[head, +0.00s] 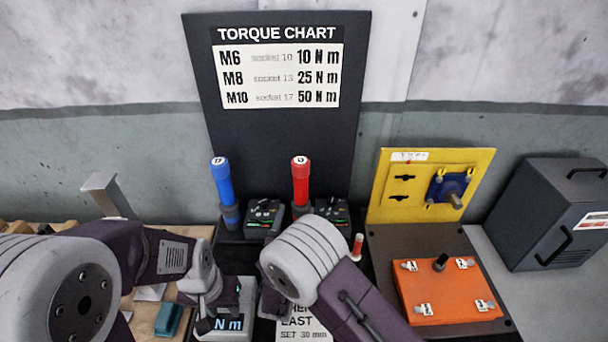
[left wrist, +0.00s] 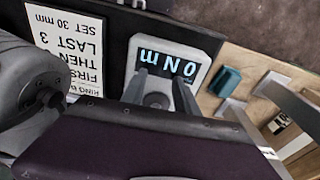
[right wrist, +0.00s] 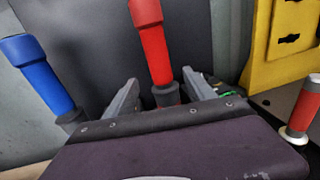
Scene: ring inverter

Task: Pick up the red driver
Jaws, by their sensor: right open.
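The red driver (head: 300,182) stands upright on the dark stand, with a red handle and a white cap label that looks like 13. In the right wrist view the red driver (right wrist: 153,45) rises between the spread fingers of my right gripper (right wrist: 158,92). The gripper is open; I cannot tell whether either finger touches the driver. In the head view my right arm hides its gripper. My left gripper (left wrist: 160,90) has its fingers apart over the grey torque display (left wrist: 195,50) reading 0 N m. I see nothing held in it.
A blue driver (head: 221,182) labelled 17 stands left of the red one. A small red-and-white tool (head: 357,246) stands to the right. A yellow panel (head: 402,205), an orange plate (head: 447,293) and a dark cabinet (head: 548,215) are further right. The torque chart (head: 230,150) rises behind.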

